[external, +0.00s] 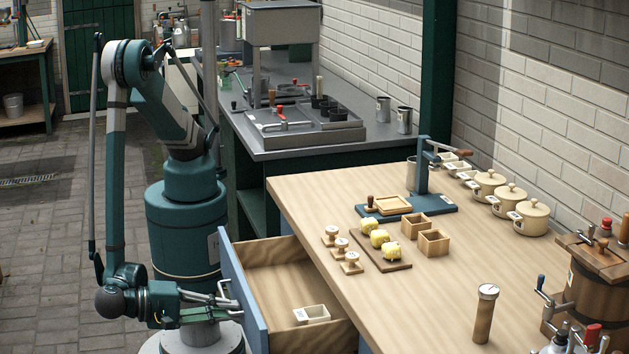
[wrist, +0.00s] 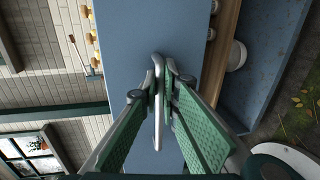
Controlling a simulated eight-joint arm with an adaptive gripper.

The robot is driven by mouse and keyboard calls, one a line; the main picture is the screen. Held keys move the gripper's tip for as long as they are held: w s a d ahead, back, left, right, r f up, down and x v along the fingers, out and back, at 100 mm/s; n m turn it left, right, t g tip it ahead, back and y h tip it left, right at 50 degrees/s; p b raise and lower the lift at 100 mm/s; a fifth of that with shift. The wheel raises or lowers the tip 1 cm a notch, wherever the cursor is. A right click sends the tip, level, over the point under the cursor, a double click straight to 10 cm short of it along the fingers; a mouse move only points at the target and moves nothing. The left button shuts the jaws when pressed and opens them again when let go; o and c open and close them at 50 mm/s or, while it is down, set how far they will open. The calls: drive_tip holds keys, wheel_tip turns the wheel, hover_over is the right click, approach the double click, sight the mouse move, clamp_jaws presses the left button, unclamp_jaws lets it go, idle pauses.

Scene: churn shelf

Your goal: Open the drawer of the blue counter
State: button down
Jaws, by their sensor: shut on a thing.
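The blue counter has a pale wooden top (external: 455,235). Its drawer (external: 275,262) is pulled out toward my arm, with its wooden inside showing and a small white box (external: 311,314) lying in it. The blue drawer front (external: 243,292) faces my gripper (external: 226,296). In the wrist view, the drawer front (wrist: 125,45) fills the middle, and the metal bar handle (wrist: 158,125) stands between the green fingers of my gripper (wrist: 160,93). My gripper is shut on the handle. The handle's far mount is partly hidden by the fingers.
On the counter stand a board with yellow lumps (external: 383,250), wooden stamps (external: 341,247), small wooden boxes (external: 433,242), a blue press (external: 422,200), lidded pots (external: 489,184) and a wooden churn (external: 597,275). A grey-topped bench (external: 300,146) stands behind. The paved floor at left is clear.

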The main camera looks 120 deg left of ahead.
drive_tip(key=shift+v, duration=0.85)
drive_tip(key=shift+f, duration=0.2)
drive_tip(key=c, duration=2.9)
unclamp_jaws()
drive_tip(key=shift+o, duration=0.2)
drive_tip(key=shift+r, duration=0.1)
